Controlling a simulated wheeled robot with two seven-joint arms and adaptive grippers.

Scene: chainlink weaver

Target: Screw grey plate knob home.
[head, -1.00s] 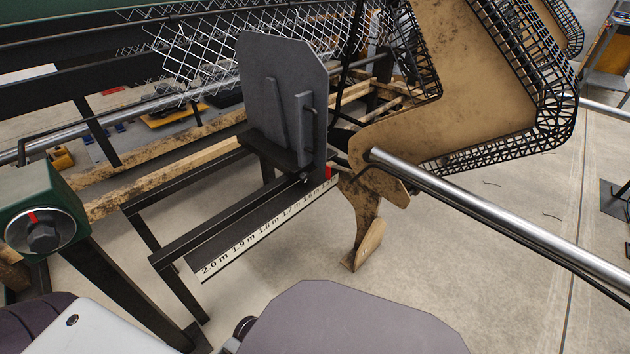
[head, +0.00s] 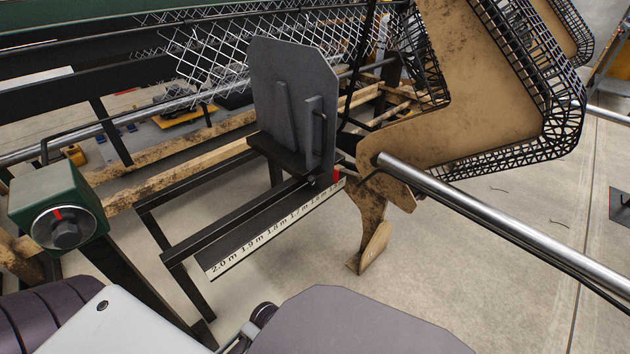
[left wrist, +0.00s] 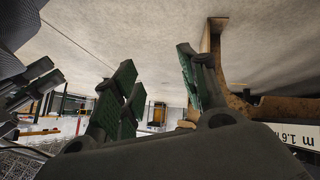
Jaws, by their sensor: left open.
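The grey plate (head: 292,95) stands upright on a dark carriage at the far end of the ruled rail, with a black handle (head: 319,133) on its right part. A small dark knob (head: 313,181) seems to sit low at the plate's foot, beside a red pointer (head: 336,175); it is too small to tell how far in it is. My left gripper (left wrist: 157,72) shows only in the left wrist view, open and empty, its green-padded fingers apart. Part of the scale (left wrist: 290,138) shows beside it there. My right gripper is not in view.
A green box with a dial (head: 65,228) stands at the left. The scale strip (head: 275,230) edges the rail. A large brown bracket (head: 470,90) with black mesh edging and a steel bar (head: 490,220) crowd the right. Concrete floor (head: 480,290) is bare below.

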